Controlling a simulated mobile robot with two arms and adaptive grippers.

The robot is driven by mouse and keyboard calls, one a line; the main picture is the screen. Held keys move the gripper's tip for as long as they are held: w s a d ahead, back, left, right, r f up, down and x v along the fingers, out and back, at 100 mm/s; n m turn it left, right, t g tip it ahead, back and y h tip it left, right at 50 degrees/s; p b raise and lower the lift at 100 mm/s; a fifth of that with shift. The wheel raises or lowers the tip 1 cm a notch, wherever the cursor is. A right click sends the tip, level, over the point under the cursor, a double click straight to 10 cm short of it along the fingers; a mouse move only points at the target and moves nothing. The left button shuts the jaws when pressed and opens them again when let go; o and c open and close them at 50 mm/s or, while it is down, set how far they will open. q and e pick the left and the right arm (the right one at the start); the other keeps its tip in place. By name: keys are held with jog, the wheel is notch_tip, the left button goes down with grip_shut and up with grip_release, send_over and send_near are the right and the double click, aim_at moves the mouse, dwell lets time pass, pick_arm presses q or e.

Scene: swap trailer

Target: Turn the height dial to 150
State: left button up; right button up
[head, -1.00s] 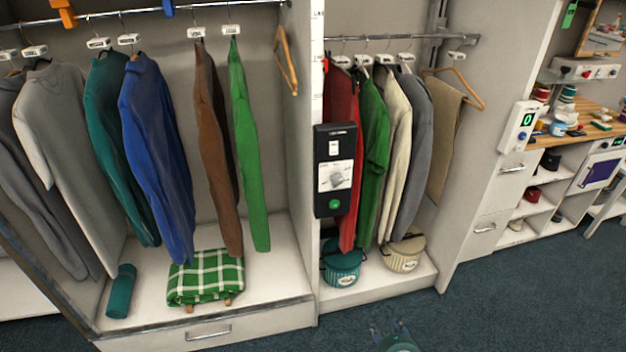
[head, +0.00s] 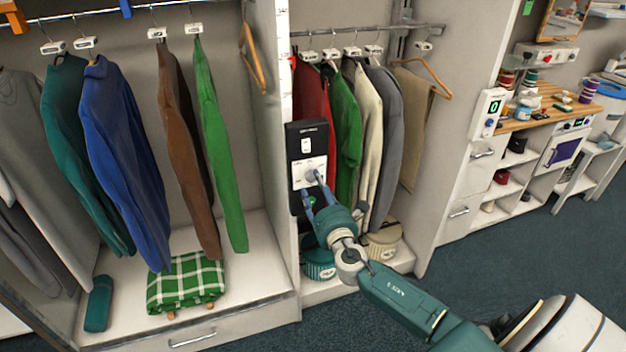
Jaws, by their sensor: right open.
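A black control panel (head: 307,140) is mounted on the white upright between the two wardrobe bays. It has a pale plate with a round grey dial (head: 312,177) and a green button below, partly behind my fingers. The dial's setting is too small to read. My right gripper (head: 318,190) is open in front of the lower part of the panel, its two fingers pointing up at the dial plate. One fingertip is close to the dial; I cannot tell whether it touches. My left gripper is not in view.
Clothes hang in both bays, with a red garment (head: 311,100) just right of the panel. A green checked blanket (head: 185,282) and a teal roll (head: 98,304) lie on the left bay floor. A white device (head: 487,113) reading 0 is on the right.

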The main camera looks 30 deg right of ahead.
aim_at(312, 178)
jog(key=shift+x, duration=1.8)
jog(key=c, duration=1.1)
